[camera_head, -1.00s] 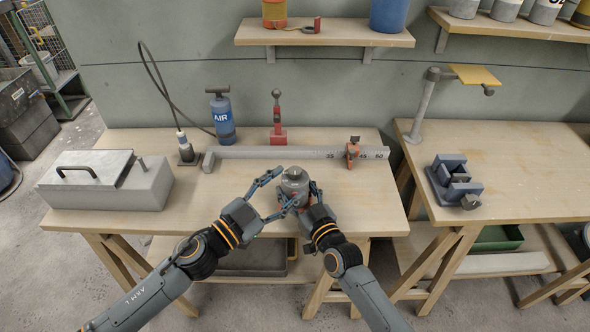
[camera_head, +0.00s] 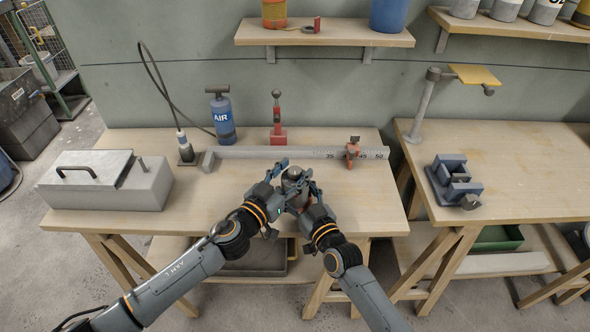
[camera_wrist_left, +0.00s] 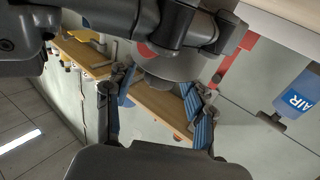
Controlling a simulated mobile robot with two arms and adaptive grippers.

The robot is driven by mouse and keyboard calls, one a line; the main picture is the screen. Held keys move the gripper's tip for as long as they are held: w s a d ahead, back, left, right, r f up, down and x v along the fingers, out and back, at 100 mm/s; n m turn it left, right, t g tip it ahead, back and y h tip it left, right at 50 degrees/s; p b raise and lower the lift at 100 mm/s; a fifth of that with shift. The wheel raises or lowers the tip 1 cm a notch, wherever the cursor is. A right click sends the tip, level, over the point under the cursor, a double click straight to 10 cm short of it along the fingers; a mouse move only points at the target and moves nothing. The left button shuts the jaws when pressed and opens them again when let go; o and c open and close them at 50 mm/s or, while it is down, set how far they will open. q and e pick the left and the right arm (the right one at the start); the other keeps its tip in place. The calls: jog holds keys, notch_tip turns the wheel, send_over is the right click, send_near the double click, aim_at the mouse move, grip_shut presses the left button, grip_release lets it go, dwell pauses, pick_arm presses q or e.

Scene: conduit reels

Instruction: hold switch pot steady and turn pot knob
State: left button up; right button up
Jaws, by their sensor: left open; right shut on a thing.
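The switch pot (camera_head: 294,184) is a grey cylinder with a dark knob (camera_head: 294,172) on top. My right gripper (camera_head: 303,190) is shut on the pot's body from the front right. My left gripper (camera_head: 285,169) is open, at the height of the knob, with its fingers close to the pot's top.
A grey ruled beam (camera_head: 270,153) with an orange clamp (camera_head: 352,152) lies behind the pot. A blue air pump (camera_head: 222,117) and a red lever tool (camera_head: 277,120) stand farther back. A grey metal box (camera_head: 105,182) is at the left. The bench right of the pot is clear.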

pick_arm(q)
jog(key=shift+w+d, duration=0.3)
jog(key=shift+w, duration=0.1)
jog(key=shift+c, duration=0.4)
grip_shut()
